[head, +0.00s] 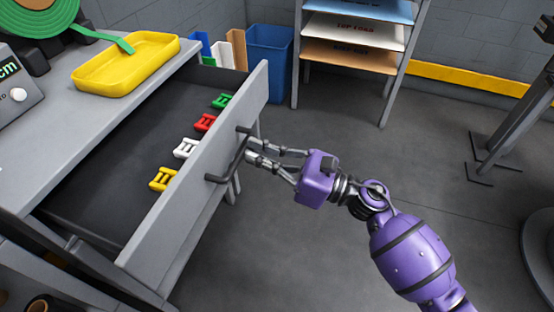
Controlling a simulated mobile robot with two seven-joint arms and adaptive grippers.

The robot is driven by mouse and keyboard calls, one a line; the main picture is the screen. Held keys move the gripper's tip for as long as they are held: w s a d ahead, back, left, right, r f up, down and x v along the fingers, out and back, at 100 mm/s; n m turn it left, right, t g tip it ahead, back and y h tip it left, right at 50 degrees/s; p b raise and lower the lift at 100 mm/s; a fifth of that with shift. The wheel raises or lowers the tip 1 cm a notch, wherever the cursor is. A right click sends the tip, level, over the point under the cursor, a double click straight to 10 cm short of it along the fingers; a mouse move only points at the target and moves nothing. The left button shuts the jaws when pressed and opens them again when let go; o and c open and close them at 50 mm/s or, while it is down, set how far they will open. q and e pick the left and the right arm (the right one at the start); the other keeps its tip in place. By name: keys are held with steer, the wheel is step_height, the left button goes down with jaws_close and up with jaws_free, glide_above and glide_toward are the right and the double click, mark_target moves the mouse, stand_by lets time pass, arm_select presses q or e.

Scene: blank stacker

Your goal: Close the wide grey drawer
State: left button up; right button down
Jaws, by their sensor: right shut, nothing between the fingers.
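The wide grey drawer (180,212) is pulled out from under the grey workbench on the left. Its dark handle (231,163) is on the outer side of the front panel. Inside lie small yellow, white, red and green plastic pieces (163,179) in a row. My right gripper (252,151), on the purple arm, is shut and empty. Its fingertips are at the handle, near the upper part of the drawer front; I cannot tell whether they touch it. My left gripper is out of view.
A yellow tray (127,64) and a green roll (40,18) are on the workbench (70,130). A blue bin (270,49) and a shelf rack (352,55) stand behind. A dark metal stand (490,135) is at right. The floor right of the drawer is mostly clear.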

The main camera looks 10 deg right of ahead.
mark_target(182, 140)
steer(key=f+x, duration=0.1)
steer(key=x, duration=0.4)
steer(key=f+b+x, duration=0.1)
steer(key=x, duration=0.5)
steer(key=f+x, duration=0.1)
steer(key=x, duration=0.5)
steer(key=shift+w+a+f+b, duration=0.15)
steer(key=shift+a+f+b, duration=0.1)
steer(key=shift+b, duration=0.1)
steer(key=shift+w+a, duration=0.35)
steer(key=shift+a, duration=0.25)
steer(key=shift+r, duration=0.15)
